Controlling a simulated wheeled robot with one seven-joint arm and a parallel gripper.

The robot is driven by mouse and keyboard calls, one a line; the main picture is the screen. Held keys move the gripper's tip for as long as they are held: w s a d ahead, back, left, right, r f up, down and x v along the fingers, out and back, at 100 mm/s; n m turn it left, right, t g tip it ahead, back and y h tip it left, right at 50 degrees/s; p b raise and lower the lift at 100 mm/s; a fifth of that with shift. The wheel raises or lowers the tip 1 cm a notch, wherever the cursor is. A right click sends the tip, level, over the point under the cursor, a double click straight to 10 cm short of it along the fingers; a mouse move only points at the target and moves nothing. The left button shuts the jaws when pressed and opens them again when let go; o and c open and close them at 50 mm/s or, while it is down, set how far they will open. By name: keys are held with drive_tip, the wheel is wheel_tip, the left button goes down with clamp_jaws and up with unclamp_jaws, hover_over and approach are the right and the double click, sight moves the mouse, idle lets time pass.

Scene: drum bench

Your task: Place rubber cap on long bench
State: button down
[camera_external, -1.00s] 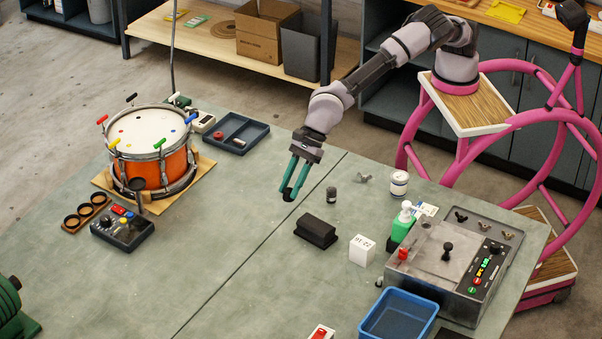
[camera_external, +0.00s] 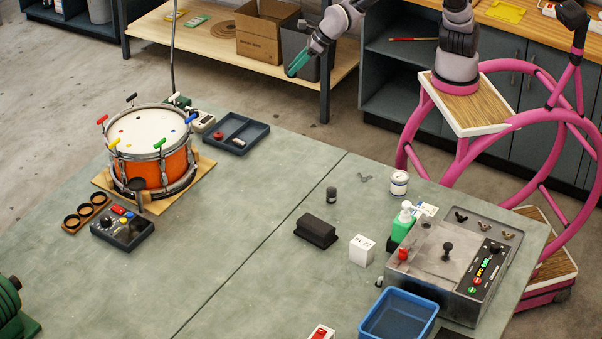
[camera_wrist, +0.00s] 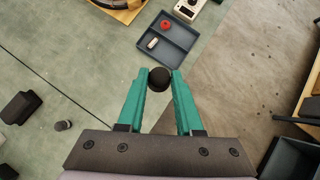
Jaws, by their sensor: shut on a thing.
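A small round black rubber cap (camera_wrist: 160,79) sits between my teal fingertips in the wrist view. My gripper (camera_external: 292,71) is shut on it. In the wrist view my gripper (camera_wrist: 159,84) appears in front of the green table's edge and the concrete floor. The long wooden bench (camera_external: 190,42) stands at the back, behind the green table.
A cardboard box (camera_external: 262,38) and a dark bin (camera_external: 301,58) occupy the wooden bench's right part. Its middle is mostly clear. The green table (camera_external: 255,165) holds a drum (camera_external: 152,150), a dark tray (camera_external: 237,133) and a blue bin (camera_external: 398,318).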

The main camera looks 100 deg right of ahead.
drive_tip(key=shift+s+d+f, duration=0.15)
drive_tip(key=shift+s+d, duration=0.45)
drive_tip(key=w+a+f+n+y, duration=0.2)
drive_tip(key=w+a+n, duration=0.1)
drive_tip(key=a, duration=0.8)
drive_tip(key=w+a+f+n+y, duration=0.1)
drive_tip(key=w+a+f+n, duration=0.15)
drive_tip(key=a, duration=0.95)
drive_tip(key=w+a+f+n+y, duration=0.15)
drive_tip(key=w+a, duration=0.25)
drive_tip(key=a, duration=0.7)
drive_tip(key=s+a+f+n+g+y, duration=0.1)
drive_tip(key=s+a+f+n, duration=0.2)
drive_tip(key=a, duration=0.8)
drive_tip(key=s+a+f+n+g+y, duration=0.1)
drive_tip(key=s+a+f+n+y, duration=0.2)
drive_tip(key=a, duration=0.8)
drive_tip(key=s+a+f+n+g, duration=0.1)
drive_tip(key=s+a+f, duration=0.35)
drive_tip(key=a, duration=0.65)
drive_tip(key=f, duration=0.4)
drive_tip(key=shift+s+f, duration=0.2)
drive_tip(key=shift+f, duration=2.35)
drive_tip(key=shift+f, duration=0.1)
